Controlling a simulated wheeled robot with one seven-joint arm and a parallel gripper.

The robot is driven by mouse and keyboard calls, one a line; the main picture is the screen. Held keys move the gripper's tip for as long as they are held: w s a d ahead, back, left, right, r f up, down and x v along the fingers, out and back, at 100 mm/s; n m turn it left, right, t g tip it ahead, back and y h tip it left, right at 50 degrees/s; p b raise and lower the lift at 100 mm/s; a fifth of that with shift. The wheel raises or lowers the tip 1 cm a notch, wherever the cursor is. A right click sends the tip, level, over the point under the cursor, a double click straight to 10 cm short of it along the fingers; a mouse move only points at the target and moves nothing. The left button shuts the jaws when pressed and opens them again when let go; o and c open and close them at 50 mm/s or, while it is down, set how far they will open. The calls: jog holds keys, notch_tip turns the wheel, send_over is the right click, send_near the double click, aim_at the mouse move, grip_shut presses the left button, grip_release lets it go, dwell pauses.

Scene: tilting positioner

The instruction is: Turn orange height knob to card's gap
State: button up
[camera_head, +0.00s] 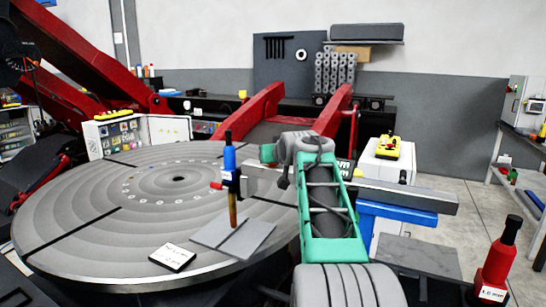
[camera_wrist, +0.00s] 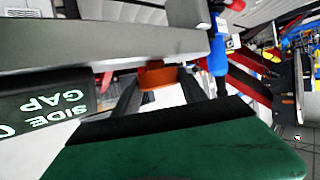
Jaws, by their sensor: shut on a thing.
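The orange height knob (camera_wrist: 157,78) shows in the wrist view under a grey beam, between the two dark fingers of my gripper (camera_wrist: 160,86). The gripper is shut on it. In the head view my arm hides the knob and the fingers. A blue torch (camera_head: 229,157) with a black top and a copper-coloured lower end stands upright over two grey plates (camera_head: 252,238). From this view I cannot tell whether its tip touches them.
The grey beam (camera_head: 410,194) runs right from the torch, behind my arm. A dark panel (camera_wrist: 45,112) in the wrist view reads "SIDE GAP" upside down. The big round table (camera_head: 90,225) is mostly clear. A red bottle (camera_head: 497,260) stands at the right.

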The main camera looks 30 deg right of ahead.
jog(key=shift+c, duration=0.5)
jog(key=shift+a+m+h, duration=0.1)
jog(key=shift+m+h, duration=0.2)
